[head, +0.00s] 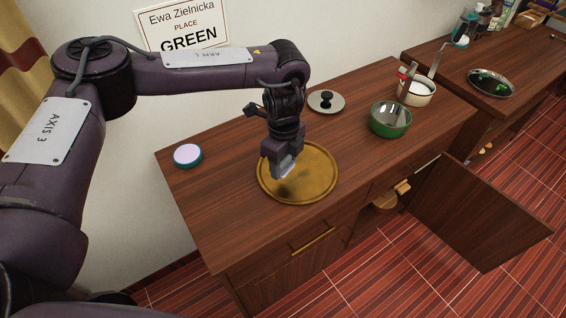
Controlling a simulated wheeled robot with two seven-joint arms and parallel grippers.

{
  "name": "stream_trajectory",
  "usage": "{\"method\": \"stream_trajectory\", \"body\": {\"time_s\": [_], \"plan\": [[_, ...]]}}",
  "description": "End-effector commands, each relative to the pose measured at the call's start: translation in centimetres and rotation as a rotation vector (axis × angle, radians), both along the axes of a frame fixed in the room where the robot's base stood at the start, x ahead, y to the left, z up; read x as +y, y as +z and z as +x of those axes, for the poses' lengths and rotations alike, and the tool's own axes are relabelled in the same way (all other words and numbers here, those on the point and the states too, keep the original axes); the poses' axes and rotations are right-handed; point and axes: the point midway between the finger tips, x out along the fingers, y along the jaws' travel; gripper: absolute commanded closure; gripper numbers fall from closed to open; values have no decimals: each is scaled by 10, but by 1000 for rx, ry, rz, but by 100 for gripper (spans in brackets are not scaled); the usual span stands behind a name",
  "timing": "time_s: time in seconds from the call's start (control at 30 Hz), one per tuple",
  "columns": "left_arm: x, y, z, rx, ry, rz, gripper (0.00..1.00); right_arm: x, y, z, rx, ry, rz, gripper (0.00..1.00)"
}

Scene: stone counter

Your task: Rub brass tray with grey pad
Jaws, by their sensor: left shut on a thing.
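The brass tray (318,178) is a round golden dish with a raised rim, lying flat on the wooden counter. A dark smudge shows on its surface, near the gripper. My left gripper (285,172) points down over the tray's left-centre part. It is shut on the grey pad (286,173), a small pale grey piece at the fingertips. The pad is at or just above the tray's surface; I cannot tell whether they touch. My right gripper is not in view.
A teal-rimmed round container (188,155) stands left of the tray. A lid with a black knob (326,101), a green bowl (390,120) and a white pot (416,92) stand behind and to the right. A cabinet door (480,215) hangs open below.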

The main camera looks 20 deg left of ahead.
Motion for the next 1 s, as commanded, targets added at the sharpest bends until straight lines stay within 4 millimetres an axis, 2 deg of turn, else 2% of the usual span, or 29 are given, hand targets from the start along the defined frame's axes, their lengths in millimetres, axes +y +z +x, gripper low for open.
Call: {"method": "stream_trajectory", "body": {"time_s": [0.1,0.27,0.83,1.0], "plan": [[0,15,1,-1,0,0,66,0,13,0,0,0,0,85],[0,24,2,-1,-2,0,66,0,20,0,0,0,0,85],[0,24,3,0,-3,0,66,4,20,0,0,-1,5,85],[0,25,0,3,-13,-5,66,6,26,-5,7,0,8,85]]}}
